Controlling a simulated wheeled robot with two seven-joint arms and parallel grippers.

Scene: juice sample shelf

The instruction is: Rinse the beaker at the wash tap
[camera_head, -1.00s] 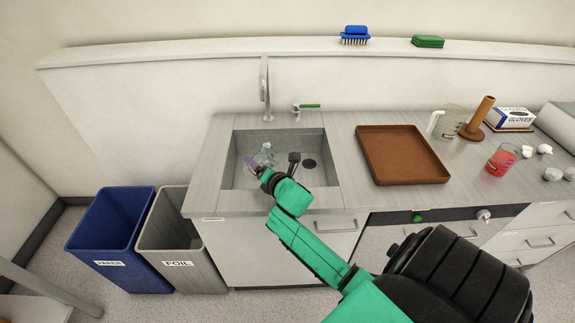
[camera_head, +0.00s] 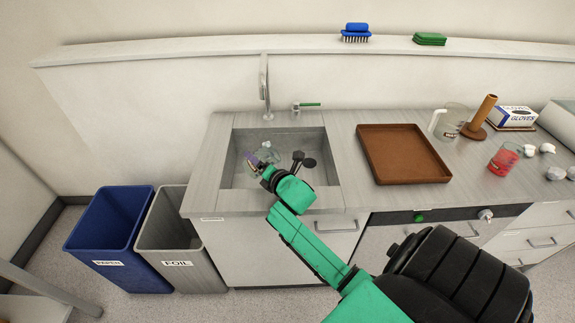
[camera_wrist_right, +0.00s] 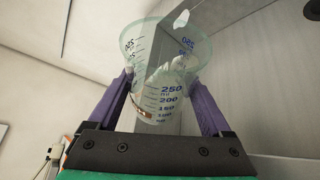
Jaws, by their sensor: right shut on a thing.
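The beaker (camera_head: 269,154) is clear glass and is inside the sink (camera_head: 238,178), low in the basin. My right gripper (camera_head: 256,162) reaches into the sink and is shut on the beaker. In the right wrist view the beaker (camera_wrist_right: 163,75) sits between the two purple fingers (camera_wrist_right: 160,100), with its graduations and open rim showing. The wash tap (camera_head: 264,85) stands behind the sink, its spout above the back edge. A green-handled valve (camera_head: 308,104) is just right of it. No water stream can be made out. My left gripper is out of view.
A brown tray (camera_head: 362,150) lies right of the sink. Further right are a clear jug (camera_head: 452,119), a brown stand (camera_head: 482,113), a beaker of red liquid (camera_head: 503,160) and a glove box (camera_head: 510,117). Blue (camera_head: 115,240) and grey (camera_head: 180,235) bins stand on the floor at left.

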